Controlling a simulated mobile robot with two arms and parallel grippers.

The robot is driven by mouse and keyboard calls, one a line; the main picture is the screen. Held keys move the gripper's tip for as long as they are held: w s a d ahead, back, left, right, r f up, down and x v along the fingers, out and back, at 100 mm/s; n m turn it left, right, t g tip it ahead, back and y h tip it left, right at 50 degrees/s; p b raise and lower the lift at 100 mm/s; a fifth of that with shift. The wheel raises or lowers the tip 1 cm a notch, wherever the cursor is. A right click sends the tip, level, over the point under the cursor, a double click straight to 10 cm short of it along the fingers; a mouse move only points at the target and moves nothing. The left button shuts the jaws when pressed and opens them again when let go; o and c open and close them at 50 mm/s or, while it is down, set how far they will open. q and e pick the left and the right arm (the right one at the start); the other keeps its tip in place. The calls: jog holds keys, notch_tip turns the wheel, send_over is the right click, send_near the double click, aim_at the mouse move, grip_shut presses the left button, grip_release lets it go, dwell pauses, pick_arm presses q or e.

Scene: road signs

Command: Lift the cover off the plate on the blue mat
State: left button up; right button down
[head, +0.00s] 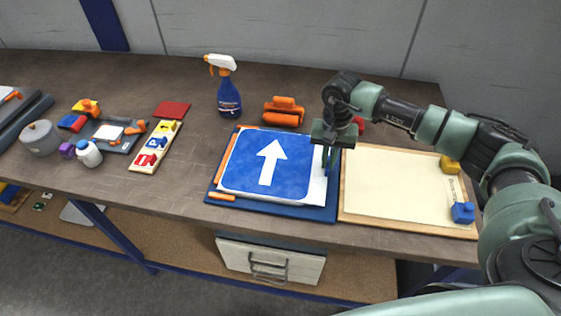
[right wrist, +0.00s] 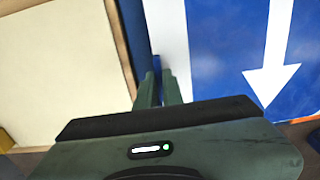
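A flat blue plate with a white arrow (head: 240,165) lies on the blue mat (head: 290,210); it shows in the right wrist view (right wrist: 225,50). A white strip (head: 316,190) runs along its right edge; I cannot tell whether it belongs to a separate cover. My right gripper (head: 329,160) points down at the strip's right edge. In the right wrist view my right gripper (right wrist: 161,88) has its fingers close together, with a narrow blue part (right wrist: 157,66) between the tips. I cannot tell whether they press on it. My left gripper is out of view.
A cream board with a wooden frame (head: 400,185) lies right of the mat, bearing a yellow block (head: 449,165) and a blue block (head: 463,212). A blue spray bottle (head: 228,95) and an orange roller-like thing (head: 284,111) stand behind.

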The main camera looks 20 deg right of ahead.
jog(key=shift+r, duration=0.1)
jog(key=shift+w+r, duration=0.1)
jog(key=shift+r, duration=0.15)
notch_tip(320, 180, up, 23)
jog(key=b, duration=0.1)
dwell(0.9)
jog(key=shift+f, duration=0.1)
dwell(0.7)
